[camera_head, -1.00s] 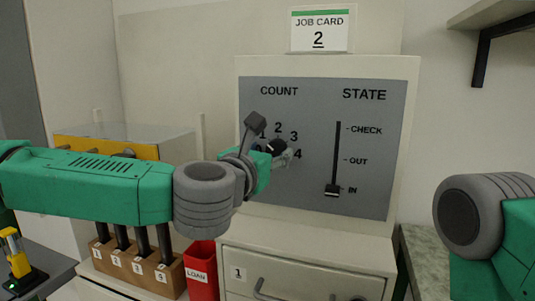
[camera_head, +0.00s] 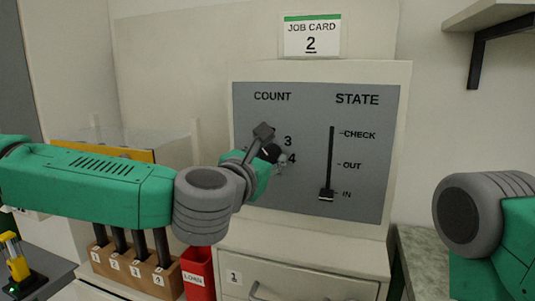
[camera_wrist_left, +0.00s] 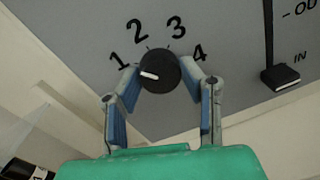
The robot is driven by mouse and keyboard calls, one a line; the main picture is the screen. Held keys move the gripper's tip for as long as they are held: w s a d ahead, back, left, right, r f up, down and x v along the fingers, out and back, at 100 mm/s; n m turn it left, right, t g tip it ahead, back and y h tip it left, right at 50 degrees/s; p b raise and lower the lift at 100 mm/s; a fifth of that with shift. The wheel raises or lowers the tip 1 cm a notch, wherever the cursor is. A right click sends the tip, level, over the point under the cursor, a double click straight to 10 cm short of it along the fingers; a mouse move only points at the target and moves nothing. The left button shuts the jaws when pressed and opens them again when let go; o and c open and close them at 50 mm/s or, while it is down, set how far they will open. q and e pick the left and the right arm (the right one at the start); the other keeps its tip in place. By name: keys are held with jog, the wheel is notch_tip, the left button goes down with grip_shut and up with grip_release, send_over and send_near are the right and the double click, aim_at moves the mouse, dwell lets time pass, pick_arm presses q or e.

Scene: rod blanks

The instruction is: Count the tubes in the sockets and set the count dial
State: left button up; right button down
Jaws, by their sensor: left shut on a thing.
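The black count dial (camera_head: 271,153) is on the grey panel below the word COUNT. My left gripper (camera_wrist_left: 161,76) is shut on it, one finger on each side. In the left wrist view the white pointer on the dial (camera_wrist_left: 158,72) points left, close to the 1 mark. In the head view the gripper hides the 1 and 2. Several dark tubes (camera_head: 140,243) stand in a wooden socket block (camera_head: 128,267) labelled 1 to 4, below my left arm, which hides their upper ends. My right gripper is out of view; only part of the right arm shows.
The STATE slider (camera_head: 326,194) sits at IN, right of the dial. A job card (camera_head: 312,36) reading 2 stands on the panel housing. A red LOAN bin (camera_head: 197,272) stands beside the block. A drawer (camera_head: 285,273) labelled 1 lies below the panel.

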pick_arm(q)
jog(key=m+p, duration=0.2)
jog(key=m, duration=0.1)
jog(key=shift+s+d+m, duration=0.1)
jog(key=shift+d+m, duration=0.05)
jog(key=shift+m, duration=0.25)
jog(key=m+p, duration=0.2)
jog(key=m, duration=0.1)
jog(key=m+p, duration=0.2)
jog(key=m, duration=0.2)
jog(key=shift+s+f+m+y+p, duration=0.1)
jog(key=shift+m+y+p, duration=0.25)
jog(key=shift+m+y, duration=0.05)
jog(key=m+p, duration=0.1)
jog(key=m, duration=0.2)
jog(key=shift+f+g+p, duration=0.1)
jog(key=shift+g+p, duration=0.2)
jog(key=shift+p, duration=0.1)
jog(key=m+p, duration=0.2)
jog(key=m, duration=0.4)
jog(key=shift+s+d+f+y+p, duration=0.1)
jog(key=shift+f+y+p, duration=0.05)
jog(key=shift+y+p, duration=0.2)
jog(key=m, duration=0.3)
jog(key=m+p, duration=0.1)
jog(key=m, duration=0.1)
jog(key=shift+f+m+t+y, duration=0.1)
jog(key=shift+m+t+y, duration=0.15)
jog(key=shift+m+t, duration=0.15)
